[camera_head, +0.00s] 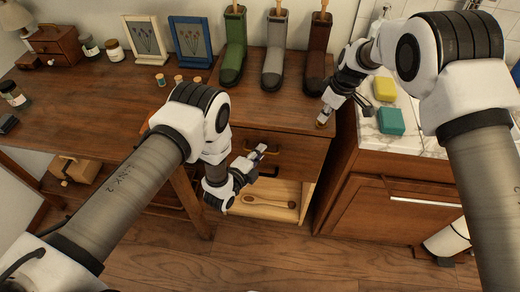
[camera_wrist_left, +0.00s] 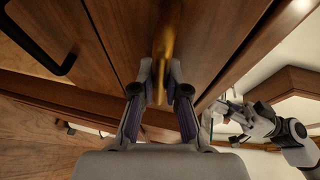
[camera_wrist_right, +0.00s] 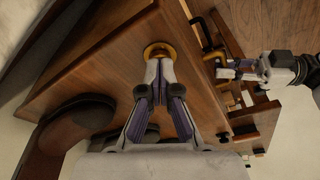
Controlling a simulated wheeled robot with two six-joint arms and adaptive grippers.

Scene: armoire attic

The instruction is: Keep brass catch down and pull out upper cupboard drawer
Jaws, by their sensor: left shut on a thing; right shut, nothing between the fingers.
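The upper drawer (camera_head: 297,153) is a brown wooden front just below the cupboard top; I cannot tell whether it stands slightly out. Its brass handle (camera_wrist_left: 170,35) is between the fingertips of my left gripper (camera_wrist_left: 161,75), which is shut on it. In the head view my left gripper (camera_head: 262,149) is at the drawer front. The round brass catch (camera_wrist_right: 158,50) is on the cupboard top near its right front corner. My right gripper (camera_wrist_right: 159,66) is shut with its fingertips on the catch, partly covering it. In the head view my right gripper (camera_head: 322,120) points down there.
A black handle (camera_wrist_left: 47,52) is on a neighbouring front. Green (camera_head: 234,50), grey (camera_head: 275,50) and brown boots (camera_head: 318,50) stand along the back. A marble-topped counter is at right with yellow (camera_head: 385,89) and teal blocks (camera_head: 391,121).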

